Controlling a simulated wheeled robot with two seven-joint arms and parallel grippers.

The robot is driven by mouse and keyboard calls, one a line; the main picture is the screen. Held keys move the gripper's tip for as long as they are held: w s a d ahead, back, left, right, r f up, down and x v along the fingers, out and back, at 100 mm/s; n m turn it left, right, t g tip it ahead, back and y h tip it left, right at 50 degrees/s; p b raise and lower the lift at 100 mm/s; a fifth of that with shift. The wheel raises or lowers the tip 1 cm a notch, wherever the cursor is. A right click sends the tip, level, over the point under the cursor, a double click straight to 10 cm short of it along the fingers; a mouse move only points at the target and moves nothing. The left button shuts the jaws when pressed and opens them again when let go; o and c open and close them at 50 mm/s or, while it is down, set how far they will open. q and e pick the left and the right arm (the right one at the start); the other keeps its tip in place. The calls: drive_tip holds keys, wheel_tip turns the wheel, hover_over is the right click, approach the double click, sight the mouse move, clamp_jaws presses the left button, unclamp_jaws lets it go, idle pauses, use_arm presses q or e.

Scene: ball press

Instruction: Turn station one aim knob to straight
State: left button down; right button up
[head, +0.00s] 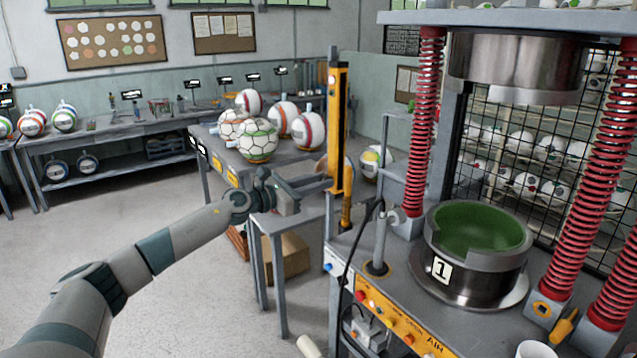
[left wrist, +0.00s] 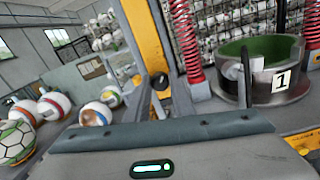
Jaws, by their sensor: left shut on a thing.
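The station one press (head: 470,284) carries a "1" plate on its round steel cup with a green lining. My left gripper (head: 328,184) is at the yellow upright post (head: 338,130), left of the cup. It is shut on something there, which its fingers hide. In the left wrist view a small dark round part (left wrist: 160,82) shows in front of the yellow post. My right gripper is not in view.
Red springs (head: 418,120) stand around the press under a steel ram (head: 518,65). Several patterned balls (head: 258,141) lie on a table behind my left gripper. A white cup (head: 536,350) stands at the front. The floor at the left is clear.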

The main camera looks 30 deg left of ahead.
use_arm(q)
drive_tip(key=shift+a+r+n+p, duration=0.1)
drive_tip(key=shift+n+p, duration=1.85)
drive_tip(key=shift+n, duration=1.65)
drive_tip(key=c, duration=1.5)
unclamp_jaws()
drive_tip(key=shift+c, duration=0.2)
